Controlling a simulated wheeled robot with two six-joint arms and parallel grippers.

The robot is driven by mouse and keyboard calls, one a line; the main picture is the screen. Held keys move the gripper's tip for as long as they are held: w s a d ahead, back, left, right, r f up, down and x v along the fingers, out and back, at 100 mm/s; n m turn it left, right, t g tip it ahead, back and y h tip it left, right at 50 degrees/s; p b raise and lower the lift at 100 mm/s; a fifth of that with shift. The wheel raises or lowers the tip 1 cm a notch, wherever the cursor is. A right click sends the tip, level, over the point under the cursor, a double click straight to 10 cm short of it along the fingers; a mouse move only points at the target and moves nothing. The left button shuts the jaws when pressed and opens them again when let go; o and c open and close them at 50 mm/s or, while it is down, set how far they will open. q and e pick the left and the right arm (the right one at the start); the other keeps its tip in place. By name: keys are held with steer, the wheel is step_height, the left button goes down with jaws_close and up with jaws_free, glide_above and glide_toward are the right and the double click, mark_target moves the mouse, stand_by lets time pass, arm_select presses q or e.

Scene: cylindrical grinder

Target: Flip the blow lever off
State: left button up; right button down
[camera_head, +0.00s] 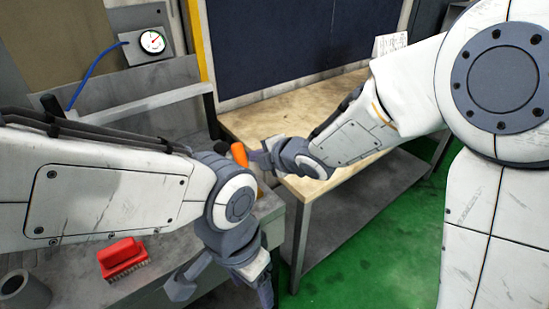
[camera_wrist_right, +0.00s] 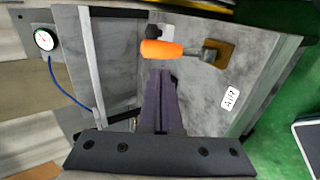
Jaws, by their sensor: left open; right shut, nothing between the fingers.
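The blow lever has an orange handle (camera_wrist_right: 170,50) on a short metal stem that runs to a brass-coloured plate (camera_wrist_right: 219,53). The plate is on a grey surface with an "AIR" label (camera_wrist_right: 230,97). In the head view the orange handle (camera_head: 239,155) shows partly behind my arms. My right gripper (camera_wrist_right: 166,75) is shut and empty, its tips close to the handle in the picture; I cannot tell whether they touch. In the head view the right gripper (camera_head: 260,157) is right of the handle. My left gripper (camera_head: 222,286) is open and empty, low in the head view.
A red brush (camera_head: 122,256) and a grey hollow cylinder (camera_head: 22,291) are on the grey machine surface at the lower left. A gauge (camera_head: 152,42) with a blue hose (camera_head: 92,70) is at the back. A wooden-topped table (camera_head: 290,105) stands behind; green floor is open at the right.

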steer(key=v, duration=0.6)
steer(key=shift+d+p, duration=0.4)
steer(key=shift+d, duration=0.1)
steer(key=shift+s, duration=0.1)
